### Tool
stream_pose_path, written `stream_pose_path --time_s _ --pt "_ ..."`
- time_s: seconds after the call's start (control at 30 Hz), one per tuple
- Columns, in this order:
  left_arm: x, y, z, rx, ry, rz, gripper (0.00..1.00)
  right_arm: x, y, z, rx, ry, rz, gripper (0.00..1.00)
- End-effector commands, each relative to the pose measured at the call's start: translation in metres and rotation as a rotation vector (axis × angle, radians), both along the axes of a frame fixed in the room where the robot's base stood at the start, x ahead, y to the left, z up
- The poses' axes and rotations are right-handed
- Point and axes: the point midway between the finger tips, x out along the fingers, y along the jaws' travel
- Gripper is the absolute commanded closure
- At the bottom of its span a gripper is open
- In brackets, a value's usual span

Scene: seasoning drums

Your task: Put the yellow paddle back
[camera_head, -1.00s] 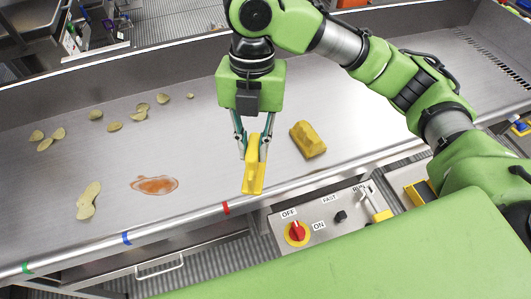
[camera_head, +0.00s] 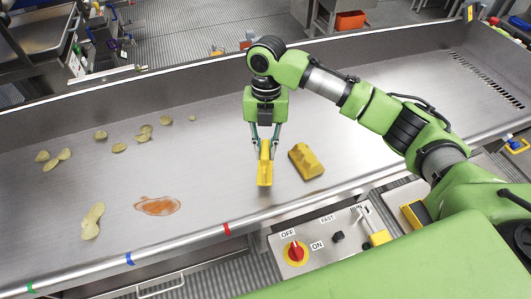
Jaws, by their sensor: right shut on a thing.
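The yellow paddle (camera_head: 264,173) is in my right gripper (camera_head: 265,148), whose fingers are shut on its upper part. The paddle hangs roughly upright over the metal conveyor surface, near its front rim. I cannot tell whether its lower end touches the metal. My left gripper is not in view.
A yellow block-like object (camera_head: 306,162) lies just right of the paddle. An orange-red spill (camera_head: 157,205) and several chips (camera_head: 92,221) lie to the left on the metal trough (camera_head: 350,140). A control panel with a red knob (camera_head: 295,252) stands in front.

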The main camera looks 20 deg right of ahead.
Motion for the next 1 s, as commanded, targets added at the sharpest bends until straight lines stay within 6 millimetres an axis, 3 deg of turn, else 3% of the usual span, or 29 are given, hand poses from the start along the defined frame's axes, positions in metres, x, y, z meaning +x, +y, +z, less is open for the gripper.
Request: stream_pose_path --time_s 0.1,0.23,0.6,0.63,0.7,1.0 --pt "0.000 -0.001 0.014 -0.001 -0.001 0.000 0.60 -0.001 -0.001 -0.015 -0.002 0.005 -0.002 1.00" --pt "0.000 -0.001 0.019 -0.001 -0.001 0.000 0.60 0.000 -0.001 -0.028 -0.002 0.002 -0.002 1.00" --pt "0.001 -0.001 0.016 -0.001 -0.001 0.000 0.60 0.000 -0.001 -0.035 -0.001 0.000 -0.002 1.00" --pt "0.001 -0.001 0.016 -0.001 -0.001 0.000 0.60 0.001 -0.001 -0.034 0.000 0.000 -0.002 0.79" --pt "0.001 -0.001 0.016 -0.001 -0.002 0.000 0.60 0.000 -0.001 -0.034 -0.001 0.000 -0.002 0.67" --pt "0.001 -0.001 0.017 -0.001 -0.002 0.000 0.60 0.000 -0.001 -0.034 -0.002 0.000 -0.002 0.67"
